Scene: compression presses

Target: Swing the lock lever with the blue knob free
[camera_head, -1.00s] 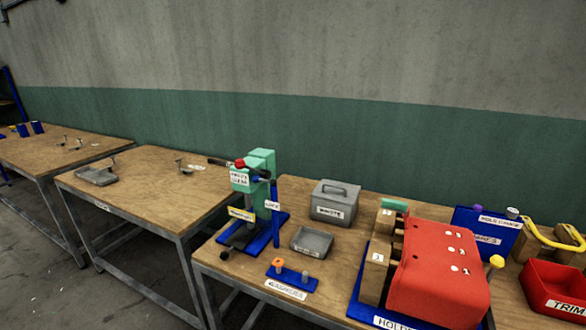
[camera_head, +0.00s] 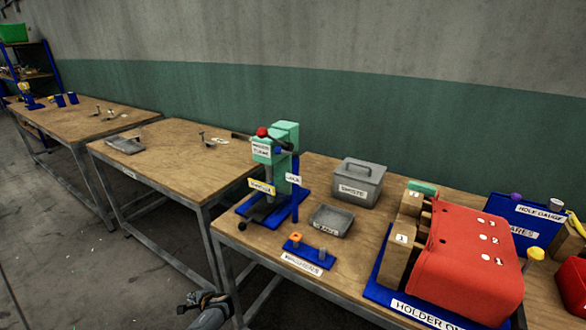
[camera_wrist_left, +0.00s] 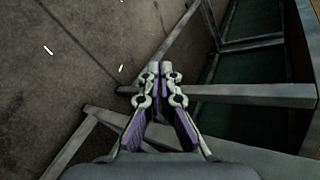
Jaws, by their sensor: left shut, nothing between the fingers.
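The press (camera_head: 285,150) is mint green on a blue base, with a red knob on top and a dark handle reaching left. A blue knob (camera_head: 279,151) shows on its front near the head. A blue upright plate (camera_head: 295,190) with a "LOCK" label stands at its right side. My left gripper (camera_head: 188,303) is low in the head view, in front of the table edge and well apart from the press. In the left wrist view the left gripper (camera_wrist_left: 159,66) is shut and empty, above the floor and table frame. My right gripper is not in view.
A grey tray (camera_head: 331,221), a lidded grey waste box (camera_head: 356,186) and a blue washer stand (camera_head: 308,260) are near the press. A red cover (camera_head: 470,258) fills the right. Another wooden table (camera_head: 170,165) stands left, with a gap between.

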